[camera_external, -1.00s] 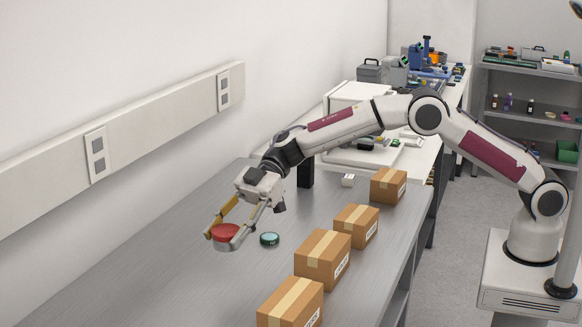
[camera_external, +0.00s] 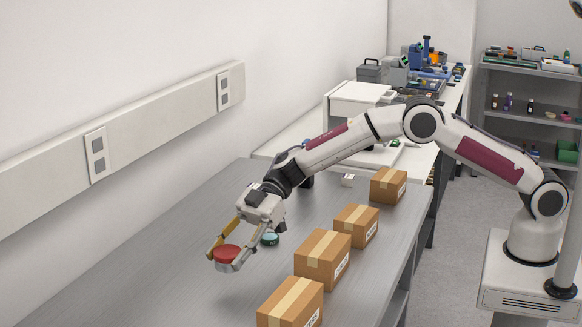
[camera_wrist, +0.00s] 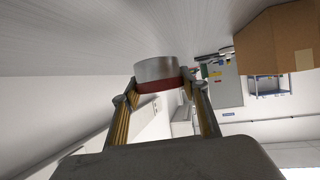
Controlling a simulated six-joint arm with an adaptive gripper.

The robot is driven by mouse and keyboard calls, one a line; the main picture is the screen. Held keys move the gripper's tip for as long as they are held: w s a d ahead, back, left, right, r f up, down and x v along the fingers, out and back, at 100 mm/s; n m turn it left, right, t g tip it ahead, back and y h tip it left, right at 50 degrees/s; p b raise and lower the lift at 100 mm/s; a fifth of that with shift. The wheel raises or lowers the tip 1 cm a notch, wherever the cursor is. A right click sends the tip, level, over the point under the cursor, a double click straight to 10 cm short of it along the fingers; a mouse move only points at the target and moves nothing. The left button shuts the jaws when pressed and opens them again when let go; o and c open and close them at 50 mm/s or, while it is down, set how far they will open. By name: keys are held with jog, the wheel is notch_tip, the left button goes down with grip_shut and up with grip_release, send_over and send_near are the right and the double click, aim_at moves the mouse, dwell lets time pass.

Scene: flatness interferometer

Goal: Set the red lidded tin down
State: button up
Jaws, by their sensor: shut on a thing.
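The red lidded tin (camera_external: 227,254) has a red lid and a silver body. My gripper (camera_external: 226,257) is shut on the tin, one finger on each side, over the near part of the grey table (camera_external: 150,270). In the wrist view the tin (camera_wrist: 160,71) sits between the two fingertips, its silver body towards the table surface and its red edge towards my gripper. I cannot tell for sure whether its underside touches the table.
A small teal-topped round tin (camera_external: 270,239) stands on the table just behind my gripper. Several cardboard boxes (camera_external: 322,262) line the table's right side; one box (camera_wrist: 280,50) shows in the wrist view. The table to the left is clear.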

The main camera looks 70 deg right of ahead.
aim_at(230, 268)
jog(key=shift+f, duration=0.4)
jog(key=shift+f, duration=0.1)
jog(key=shift+f, duration=1.8)
jog(key=shift+f, duration=0.15)
jog(key=o, duration=1.1)
jog(key=shift+d+r, duration=0.3)
jog(key=shift+r, duration=0.05)
jog(key=v, duration=1.1)
jog(key=shift+s+d, duration=0.1)
jog(key=shift+d, duration=0.05)
